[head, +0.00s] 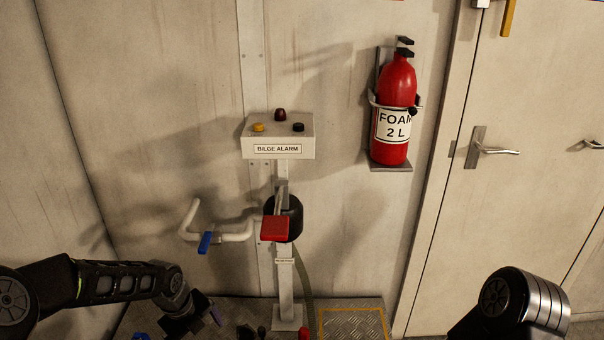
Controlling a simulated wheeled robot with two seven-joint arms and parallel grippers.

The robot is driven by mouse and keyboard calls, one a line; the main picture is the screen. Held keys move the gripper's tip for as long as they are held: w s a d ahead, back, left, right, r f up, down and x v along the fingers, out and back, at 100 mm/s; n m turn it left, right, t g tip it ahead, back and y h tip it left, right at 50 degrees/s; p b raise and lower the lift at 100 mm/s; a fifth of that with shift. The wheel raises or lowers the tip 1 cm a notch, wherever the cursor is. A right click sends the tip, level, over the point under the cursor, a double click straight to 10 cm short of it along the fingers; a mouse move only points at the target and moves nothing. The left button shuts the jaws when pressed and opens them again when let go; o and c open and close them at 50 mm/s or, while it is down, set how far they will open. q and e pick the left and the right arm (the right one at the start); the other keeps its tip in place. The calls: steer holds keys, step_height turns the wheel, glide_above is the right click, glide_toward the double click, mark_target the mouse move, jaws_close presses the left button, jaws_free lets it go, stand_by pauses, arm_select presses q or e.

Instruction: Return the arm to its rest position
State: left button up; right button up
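My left arm (120,281) comes in from the left, low in the head view. Its wrist bends down toward the floor, and the dark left gripper (190,320) is near the bottom edge. The fingers are too small and dark to tell whether they are open or shut. My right arm (520,302) shows only as a rounded dark joint with silver bands at the bottom right. The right gripper is outside the picture.
A bilge alarm box (278,147) stands on a post, with a red-handled lever (275,228) below. A white pipe with a blue handle (205,242) is left of it. A foam extinguisher (396,110) hangs on the wall beside a door (525,210). A yellow-edged floor plate (352,325) lies below.

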arm_select(q)
steer(key=s+d+f+n+t+h, duration=0.15)
steer(key=s+d+f+n, duration=0.25)
steer(key=d+n, duration=0.45)
steer(key=s+d+f+n+h, duration=0.25)
steer(key=d+f+n, duration=0.2)
steer(key=n, duration=0.65)
steer(key=s+d+f+n, duration=0.1)
steer(key=s+n, duration=0.1)
steer(key=s, duration=0.4)
steer(key=s+d+f+n+g+p, duration=0.1)
steer(key=s+d+f+n, duration=0.1)
steer(key=s, duration=0.4)
steer(key=s+d+f+n+g+y+p, duration=0.1)
steer(key=s+d+f+n, duration=0.1)
steer(key=s+n, duration=0.2)
steer(key=s, duration=0.3)
steer(key=shift+d, duration=0.2)
